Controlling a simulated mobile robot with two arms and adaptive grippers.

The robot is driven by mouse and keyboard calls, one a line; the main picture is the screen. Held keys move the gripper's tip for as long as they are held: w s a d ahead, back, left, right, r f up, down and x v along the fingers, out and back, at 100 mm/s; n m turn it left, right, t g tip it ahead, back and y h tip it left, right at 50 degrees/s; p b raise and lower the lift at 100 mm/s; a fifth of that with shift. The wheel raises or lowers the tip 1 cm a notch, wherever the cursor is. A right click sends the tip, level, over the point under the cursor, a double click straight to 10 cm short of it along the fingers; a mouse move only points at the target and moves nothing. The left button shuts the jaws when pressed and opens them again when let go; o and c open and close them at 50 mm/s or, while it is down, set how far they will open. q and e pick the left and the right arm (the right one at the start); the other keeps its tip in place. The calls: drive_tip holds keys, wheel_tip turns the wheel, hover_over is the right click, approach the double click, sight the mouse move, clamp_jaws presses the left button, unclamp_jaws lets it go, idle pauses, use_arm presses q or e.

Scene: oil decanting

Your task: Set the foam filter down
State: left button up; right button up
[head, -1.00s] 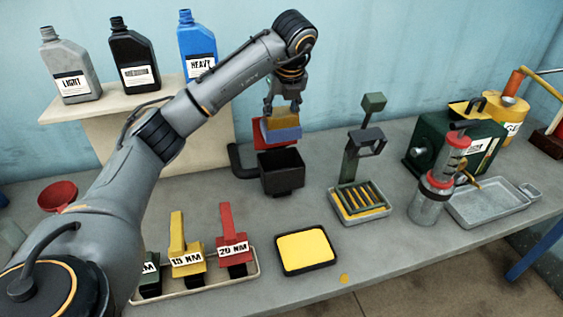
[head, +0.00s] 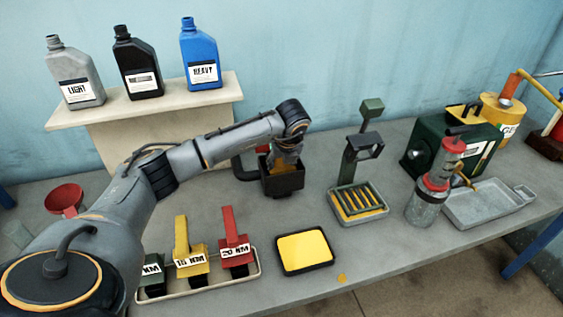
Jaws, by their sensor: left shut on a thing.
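My left gripper (head: 284,160) points down at the mouth of a black open-topped box (head: 283,186) in the middle of the table. It is shut on the foam filter, an orange-yellow block (head: 264,163) that shows only in part, low at the box's opening. The gripper and the box walls hide the rest of the filter, including its blue part. I cannot tell whether it touches the bottom of the box. My right gripper is not in view.
A yellow pad in a black tray (head: 329,257) lies in front. A tray with tagged handles (head: 256,276) stands front left, a drip rack (head: 373,190) to the right. A glass pump (head: 428,205) and green machine (head: 411,140) stand further right. Bottles (head: 198,52) line a shelf at back left.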

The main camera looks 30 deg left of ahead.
use_arm(q)
drive_tip(key=o, duration=0.9)
drive_tip(key=shift+f, duration=0.1)
drive_tip(key=o, duration=0.5)
drive_tip(key=shift+r, duration=0.25)
drive_tip(key=b+v, duration=0.2)
drive_tip(key=v, duration=0.8)
drive_tip(key=shift+s+d+r+b, duration=0.1)
drive_tip(key=shift+d+r+b, duration=0.1)
drive_tip(key=shift+b, duration=0.2)
drive_tip(key=shift+s+d+r, duration=0.15)
drive_tip(key=shift+s+r, duration=0.05)
drive_tip(key=shift+r, duration=0.4)
